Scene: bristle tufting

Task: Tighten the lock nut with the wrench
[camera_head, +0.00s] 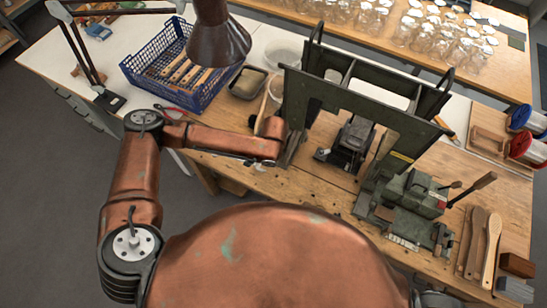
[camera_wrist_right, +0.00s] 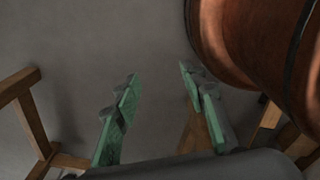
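The dark green tufting machine (camera_head: 357,98) stands on the wooden bench, with a smaller green unit (camera_head: 412,196) at its right. My left arm reaches from the left, and its wrist end (camera_head: 272,138) is beside the machine's left upright. My left gripper's fingers cannot be made out there. A thin dark metal piece (camera_head: 257,163) shows just below that wrist; I cannot tell whether it is the wrench. The lock nut cannot be made out. My right gripper (camera_wrist_right: 160,76) is open and empty in the right wrist view, its green fingers apart above the grey floor.
A blue crate (camera_head: 150,72) with wooden brush backs and a dark tray (camera_head: 248,82) stand left of the machine. A lamp shade (camera_head: 218,40) hangs above. Wooden paddles (camera_head: 491,250) lie at the right. Glass jars (camera_head: 440,40) fill the back table.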

